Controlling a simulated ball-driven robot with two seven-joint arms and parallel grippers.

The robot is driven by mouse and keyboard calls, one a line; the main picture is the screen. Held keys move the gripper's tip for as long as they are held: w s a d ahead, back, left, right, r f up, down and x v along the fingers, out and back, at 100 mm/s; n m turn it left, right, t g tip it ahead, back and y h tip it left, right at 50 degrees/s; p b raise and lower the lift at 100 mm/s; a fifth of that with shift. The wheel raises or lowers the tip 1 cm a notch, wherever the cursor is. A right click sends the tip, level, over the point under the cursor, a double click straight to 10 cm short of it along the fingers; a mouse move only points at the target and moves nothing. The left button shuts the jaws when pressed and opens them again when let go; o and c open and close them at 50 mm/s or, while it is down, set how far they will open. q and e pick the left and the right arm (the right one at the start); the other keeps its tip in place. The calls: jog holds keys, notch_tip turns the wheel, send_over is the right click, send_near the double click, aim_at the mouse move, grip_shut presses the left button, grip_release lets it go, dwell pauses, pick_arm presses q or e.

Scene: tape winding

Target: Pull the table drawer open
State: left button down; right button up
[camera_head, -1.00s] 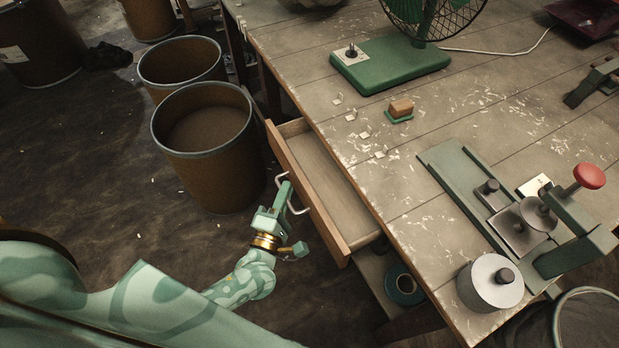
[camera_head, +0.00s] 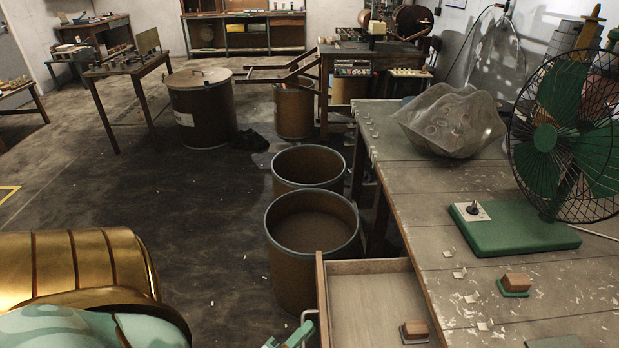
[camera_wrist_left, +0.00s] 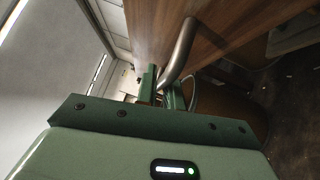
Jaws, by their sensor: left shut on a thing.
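The table drawer (camera_head: 370,285) stands pulled out from the left side of the workbench (camera_head: 440,235), with its wooden front (camera_head: 322,300) facing left. A small wooden block on a dark base (camera_head: 414,331) lies inside it. The pale handle (camera_head: 309,316) shows at the bottom edge of the head view. My left gripper (camera_head: 296,335) is at the handle, mostly cut off by that edge. In the left wrist view, the gripper (camera_wrist_left: 161,92) is shut on the metal handle (camera_wrist_left: 180,50), close to the wooden drawer front (camera_wrist_left: 225,35). My right gripper is not in view.
Two brown drums (camera_head: 312,250) (camera_head: 308,168) stand on the floor just beyond the drawer. A green fan (camera_head: 515,232), a clear crumpled bag (camera_head: 450,120) and a brush-like block (camera_head: 515,283) sit on the bench.

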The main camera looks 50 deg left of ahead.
pick_arm(q)
jog(key=c, duration=1.5)
grip_release()
jog(key=s, duration=0.5)
jog(key=s+d+f, duration=0.1)
jog(key=s, duration=0.4)
jog(key=s+d+f, duration=0.1)
jog(key=s, duration=0.5)
jog(key=shift+d+f, duration=0.1)
